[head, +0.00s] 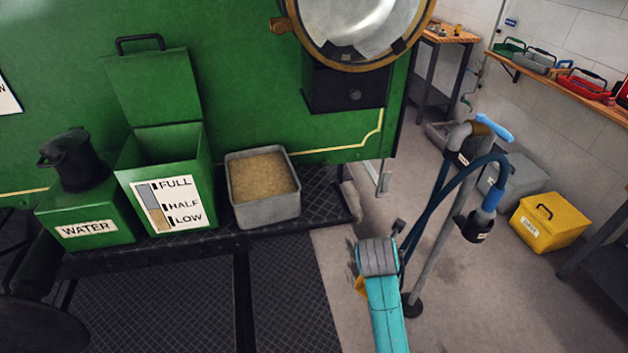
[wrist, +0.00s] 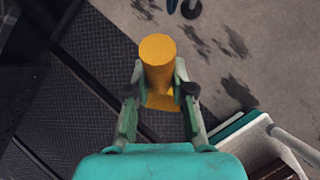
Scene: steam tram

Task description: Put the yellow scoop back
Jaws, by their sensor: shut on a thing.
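The yellow scoop (wrist: 158,62) is in my gripper (wrist: 160,92) in the wrist view. The two fingers are shut on it from both sides, and its round end points away from my palm. In the head view only a small yellow piece of the scoop (head: 359,286) shows beside my teal arm; the arm hides the rest, and my fingers are hidden there. A grey bin filled with sand (head: 263,214) stands on the dark tram step, up and left of my arm.
An open green box with a level label (head: 167,203) and a green WATER box (head: 87,229) stand left of the bin. A stand with blue hoses (head: 437,225) rises close right of my arm. A yellow box (head: 548,222) sits on the floor at right.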

